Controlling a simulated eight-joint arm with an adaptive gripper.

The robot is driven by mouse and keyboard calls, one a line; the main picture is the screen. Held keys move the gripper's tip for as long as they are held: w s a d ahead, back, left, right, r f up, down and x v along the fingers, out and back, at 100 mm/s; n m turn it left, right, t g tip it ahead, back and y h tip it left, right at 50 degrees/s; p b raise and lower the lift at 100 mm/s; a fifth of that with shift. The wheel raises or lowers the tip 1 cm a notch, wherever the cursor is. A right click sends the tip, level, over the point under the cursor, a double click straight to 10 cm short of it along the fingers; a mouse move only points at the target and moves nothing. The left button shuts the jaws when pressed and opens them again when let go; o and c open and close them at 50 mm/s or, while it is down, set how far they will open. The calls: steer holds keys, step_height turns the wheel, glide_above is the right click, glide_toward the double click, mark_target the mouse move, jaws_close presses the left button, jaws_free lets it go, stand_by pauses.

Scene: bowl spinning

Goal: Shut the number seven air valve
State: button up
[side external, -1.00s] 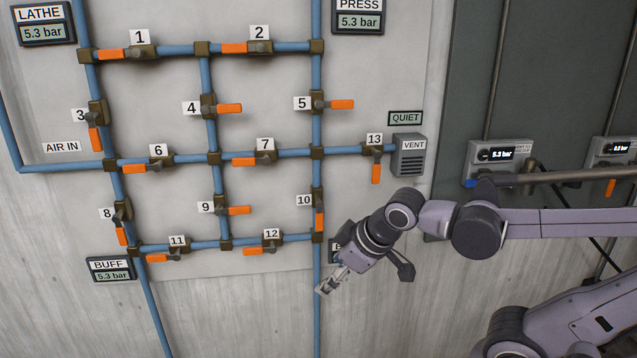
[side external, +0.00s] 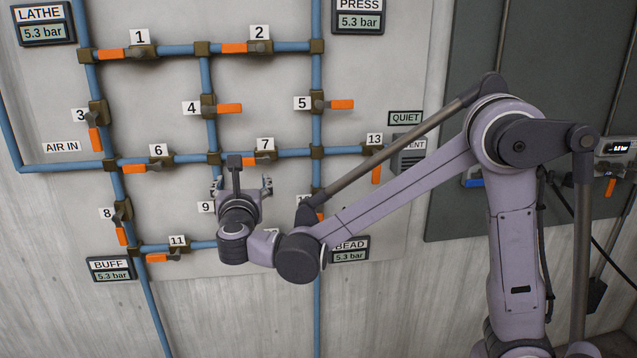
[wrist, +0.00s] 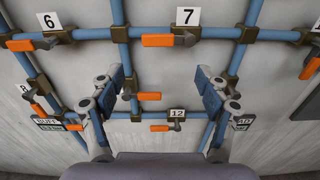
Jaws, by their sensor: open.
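The number seven valve (side external: 266,156) sits on a horizontal blue pipe in the middle of the wall panel, below its "7" label. Its orange handle (wrist: 157,41) points left, in line with the pipe, and shows fully in the wrist view. In the side view, part of the handle is hidden behind my gripper's dark upper part. My gripper (side external: 243,184) is just below this valve, in front of the panel. In the wrist view my gripper (wrist: 160,85) is open, fingers wide apart and nothing between them, with the valve above the gap. It does not visibly touch the handle.
Valve 9's orange handle (wrist: 149,96) shows between my fingers. Valve 6 (wrist: 22,44) is to the left on the same pipe, valve 12 (wrist: 161,128) below. The BEAD gauge (side external: 349,249) reads 5.3 bar. Blue pipes form a grid around my gripper.

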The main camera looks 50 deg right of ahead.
mark_target(244, 163)
steer(key=x, duration=1)
steer(key=shift+w+d+r, duration=0.15)
steer(key=shift+w+r, duration=0.05)
steer(key=shift+w, duration=0.2)
jaws_close()
